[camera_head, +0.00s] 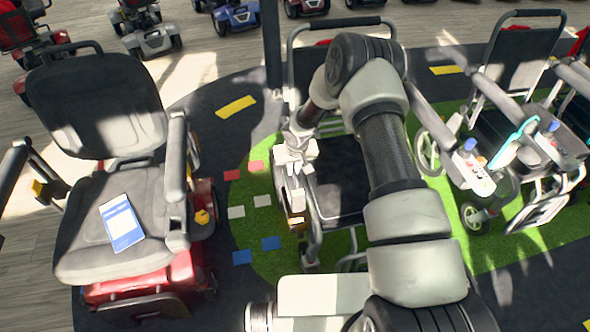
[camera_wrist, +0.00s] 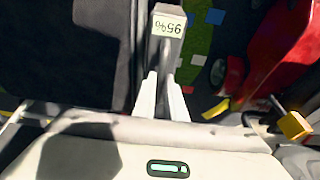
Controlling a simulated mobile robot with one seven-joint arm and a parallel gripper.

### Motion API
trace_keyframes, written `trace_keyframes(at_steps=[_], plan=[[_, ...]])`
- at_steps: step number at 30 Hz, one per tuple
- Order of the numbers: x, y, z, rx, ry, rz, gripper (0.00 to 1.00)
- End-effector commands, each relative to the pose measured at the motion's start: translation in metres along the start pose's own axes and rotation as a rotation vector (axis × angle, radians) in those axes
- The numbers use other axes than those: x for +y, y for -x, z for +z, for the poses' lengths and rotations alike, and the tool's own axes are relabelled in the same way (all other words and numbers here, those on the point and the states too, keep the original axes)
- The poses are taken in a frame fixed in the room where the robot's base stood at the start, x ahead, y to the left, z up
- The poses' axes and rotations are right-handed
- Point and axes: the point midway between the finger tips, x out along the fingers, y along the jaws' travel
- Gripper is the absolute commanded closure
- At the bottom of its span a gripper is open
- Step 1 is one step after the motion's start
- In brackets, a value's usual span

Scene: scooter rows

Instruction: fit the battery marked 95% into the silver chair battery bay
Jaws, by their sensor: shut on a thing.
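My gripper (camera_head: 295,180) is at the left side of the silver chair (camera_head: 316,236), beside its dark seat. In the wrist view its two pale fingers (camera_wrist: 162,84) are shut on a grey battery (camera_wrist: 163,52). The battery's top label reads 95%, upside down in that view. The battery stands beside the edge of the chair's dark seat (camera_wrist: 65,45). Its lower end is hidden, and I cannot tell whether it touches the chair's bay. I cannot make out the battery bay clearly; my arm covers much of the chair in the head view.
A grey-seated red scooter (camera_head: 120,205) with a blue-and-white card (camera_head: 121,222) on its seat stands at left. Another wheelchair (camera_head: 515,135) stands at right. A dark post (camera_head: 271,50) rises behind my gripper. Green floor (camera_head: 262,225) with coloured tiles lies between scooter and chair.

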Motion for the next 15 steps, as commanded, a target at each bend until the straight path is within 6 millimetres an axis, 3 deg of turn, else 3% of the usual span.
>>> trace_keyframes(at_steps=[15], plan=[[0.000, -0.024, 0.004, 0.007, 0.000, -0.001, 1.00]])
